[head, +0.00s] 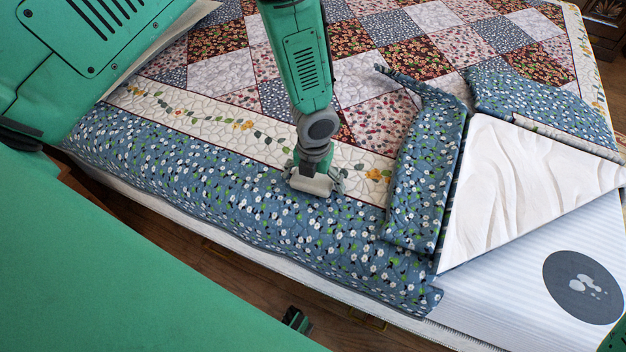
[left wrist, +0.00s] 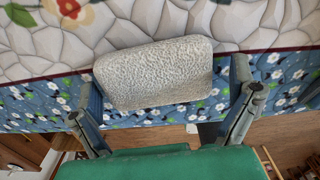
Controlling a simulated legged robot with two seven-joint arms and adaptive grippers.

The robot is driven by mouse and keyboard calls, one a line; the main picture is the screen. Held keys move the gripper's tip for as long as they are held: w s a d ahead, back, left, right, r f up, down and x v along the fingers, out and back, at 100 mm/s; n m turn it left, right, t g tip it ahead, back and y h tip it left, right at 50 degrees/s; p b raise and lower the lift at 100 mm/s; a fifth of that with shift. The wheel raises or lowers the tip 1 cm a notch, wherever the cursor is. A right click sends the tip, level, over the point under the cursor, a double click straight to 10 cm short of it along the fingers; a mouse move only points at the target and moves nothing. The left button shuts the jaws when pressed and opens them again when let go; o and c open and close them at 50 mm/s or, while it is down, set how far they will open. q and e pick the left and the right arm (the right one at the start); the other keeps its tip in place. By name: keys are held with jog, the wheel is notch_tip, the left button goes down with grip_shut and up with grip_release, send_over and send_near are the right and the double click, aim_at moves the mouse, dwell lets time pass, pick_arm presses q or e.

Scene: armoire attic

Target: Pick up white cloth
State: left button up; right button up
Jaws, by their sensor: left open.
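The white cloth (left wrist: 155,73) is a small, thick, rounded rectangle with a rough terry texture. In the left wrist view it lies on the quilt, between the fingers of my left gripper (left wrist: 168,82), with a gap showing beside the right finger. In the head view my left gripper (head: 315,172) points down at the bed near its front edge. The pale cloth (head: 308,185) shows there just under it, partly covered by the gripper. The left gripper is open around the cloth; I cannot tell whether either finger touches it.
The patchwork quilt (head: 295,235) with a blue floral border covers the bed. Its right corner is folded back, baring a white sheet (head: 520,180) and the striped mattress (head: 500,295) with a dark oval patch (head: 583,287). Wooden floor (head: 240,275) lies below the bed's front edge.

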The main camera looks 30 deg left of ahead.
pick_arm(q)
jog(key=shift+d+r, duration=0.15)
jog(key=shift+d, duration=0.15)
jog(key=shift+a, duration=0.1)
jog(key=c, duration=0.7)
jog(key=shift+a, duration=0.2)
jog(key=shift+c, duration=1)
jog(key=shift+s+a, duration=0.15)
jog(key=shift+a, duration=0.35)
jog(key=r, duration=0.6)
jog(key=r+p, duration=0.1)
jog(key=r, duration=0.2)
jog(key=shift+d, duration=0.4)
jog(key=shift+a+r, duration=0.15)
jog(key=shift+r, duration=0.25)
pick_arm(e)
jog(key=shift+r, duration=0.65)
